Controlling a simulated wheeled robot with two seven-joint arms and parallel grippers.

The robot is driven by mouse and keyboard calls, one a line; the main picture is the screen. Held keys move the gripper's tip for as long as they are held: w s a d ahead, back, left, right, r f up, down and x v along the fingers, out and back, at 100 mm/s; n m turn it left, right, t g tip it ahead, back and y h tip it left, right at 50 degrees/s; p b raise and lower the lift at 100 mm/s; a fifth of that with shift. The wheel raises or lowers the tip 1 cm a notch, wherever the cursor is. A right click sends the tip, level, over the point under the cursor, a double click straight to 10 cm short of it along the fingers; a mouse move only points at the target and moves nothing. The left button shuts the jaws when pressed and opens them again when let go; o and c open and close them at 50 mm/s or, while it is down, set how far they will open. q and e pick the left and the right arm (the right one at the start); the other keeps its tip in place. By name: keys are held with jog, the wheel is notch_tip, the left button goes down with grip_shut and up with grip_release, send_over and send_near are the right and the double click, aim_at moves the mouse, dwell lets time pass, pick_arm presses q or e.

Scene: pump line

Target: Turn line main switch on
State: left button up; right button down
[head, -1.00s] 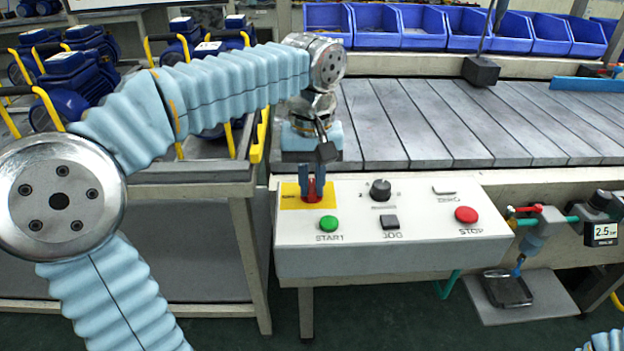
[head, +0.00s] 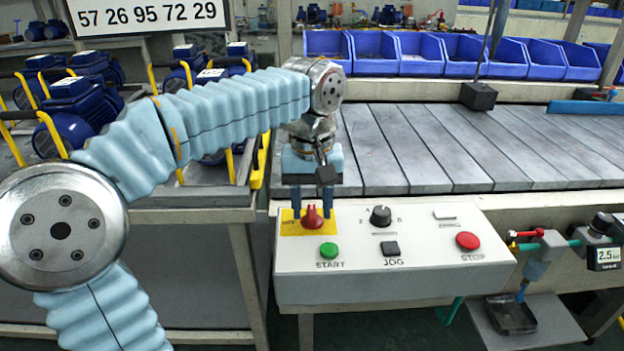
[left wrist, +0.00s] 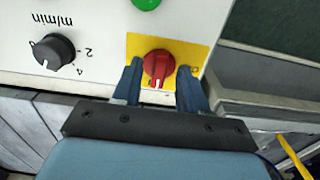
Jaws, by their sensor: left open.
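The line main switch is a red rotary knob (head: 312,219) on a yellow plate (head: 291,228) at the upper left of the white control box (head: 430,274). The knob also shows in the left wrist view (left wrist: 158,66), its pale mark toward the gripper side. My left gripper (head: 312,211) is over the yellow plate, pointing down, its two blue fingers apart. In the left wrist view the fingers (left wrist: 160,84) stand on either side of the knob with gaps; I see no contact. My right gripper is not in view.
A green START button (head: 328,251), a black JOG button (head: 390,248), a red STOP button (head: 467,241) and a black speed knob (head: 380,216) share the box top. The slatted conveyor (head: 430,150) lies behind. Blue pumps (head: 75,110) stand at the left.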

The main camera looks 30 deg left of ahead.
aim_at(312, 213)
pick_arm(q)
notch_tip(312, 213, up, 13)
dwell(0.3)
dwell(0.4)
